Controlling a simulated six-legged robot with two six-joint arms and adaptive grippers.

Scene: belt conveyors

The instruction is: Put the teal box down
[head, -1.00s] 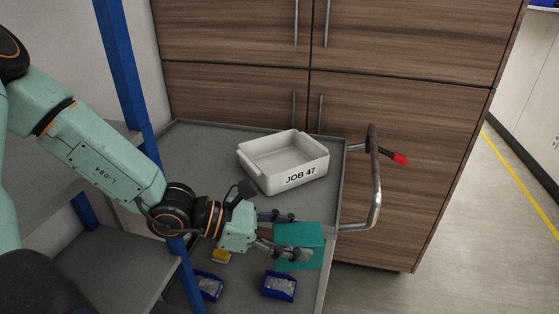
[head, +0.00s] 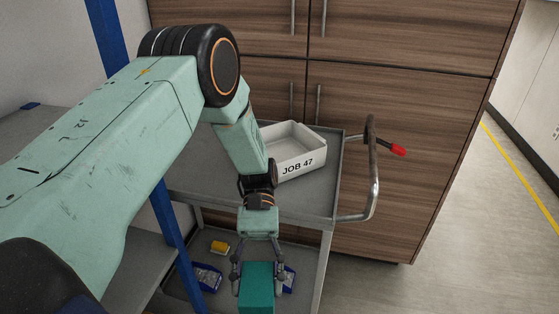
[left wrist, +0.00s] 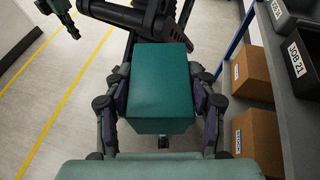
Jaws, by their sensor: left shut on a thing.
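The teal box (head: 257,287) is at the bottom of the head view, partly cut off by the edge. My left gripper (head: 256,272) points down and is shut on it, one finger on each side. In the left wrist view the teal box (left wrist: 161,84) fills the middle, between the dark finger pads of my left gripper (left wrist: 160,103). No surface shows touching the box from below. A small green and black part at the top left of the left wrist view looks like my right gripper (left wrist: 62,16); its jaws are too unclear to read.
A grey cart (head: 300,203) carries a white JOB 47 tote (head: 298,165). Its lower shelf holds blue bins (head: 208,277) and a yellow item (head: 219,247). A wooden cabinet (head: 420,120) stands behind. Shelving with cardboard boxes (left wrist: 252,72) is at right in the left wrist view.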

